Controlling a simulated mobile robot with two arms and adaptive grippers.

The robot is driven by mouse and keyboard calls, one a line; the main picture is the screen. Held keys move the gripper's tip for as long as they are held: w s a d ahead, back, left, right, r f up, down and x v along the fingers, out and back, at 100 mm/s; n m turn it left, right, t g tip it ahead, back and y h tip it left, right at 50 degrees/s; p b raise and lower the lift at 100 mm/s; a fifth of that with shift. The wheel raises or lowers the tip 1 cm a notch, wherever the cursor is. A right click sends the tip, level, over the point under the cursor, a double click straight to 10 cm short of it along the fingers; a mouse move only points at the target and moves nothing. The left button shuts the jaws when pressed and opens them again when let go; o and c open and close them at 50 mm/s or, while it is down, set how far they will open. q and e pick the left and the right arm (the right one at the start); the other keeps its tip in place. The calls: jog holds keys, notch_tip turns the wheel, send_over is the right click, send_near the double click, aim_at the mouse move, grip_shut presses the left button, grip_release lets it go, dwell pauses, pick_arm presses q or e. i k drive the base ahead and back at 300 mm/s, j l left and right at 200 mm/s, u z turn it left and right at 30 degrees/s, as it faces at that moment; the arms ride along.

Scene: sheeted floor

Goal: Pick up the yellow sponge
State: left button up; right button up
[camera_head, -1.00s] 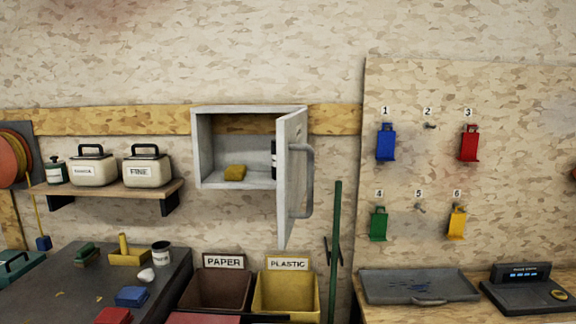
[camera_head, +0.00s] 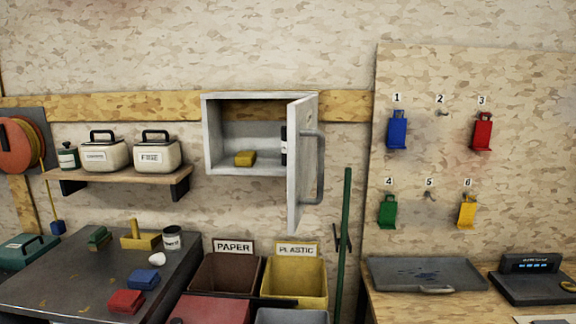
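The yellow sponge (camera_head: 244,158) is a small block lying on the floor of the grey wall cabinet (camera_head: 213,135), a little left of its middle. The cabinet door (camera_head: 301,170) stands open, swung out toward me on the right side, with a grey handle on it. A dark item with a white label (camera_head: 284,146) shows partly behind the door edge. Neither of my grippers shows in the head view.
Below the cabinet stand a brown PAPER bin (camera_head: 225,275) and a yellow PLASTIC bin (camera_head: 296,283). A dark table (camera_head: 60,275) at left holds coloured blocks and a cup. A green pole (camera_head: 345,235) stands right of the bins. A shelf (camera_head: 120,176) holds two canisters.

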aim_at(244, 158)
jog(key=z, duration=3.65)
jog(key=u, duration=4)
jog(key=i+j+z, duration=0.15)
jog(key=i+j, duration=0.35)
jog(key=i+j+z, duration=0.2)
jog(key=i+j, duration=0.3)
jog(key=j, duration=0.25)
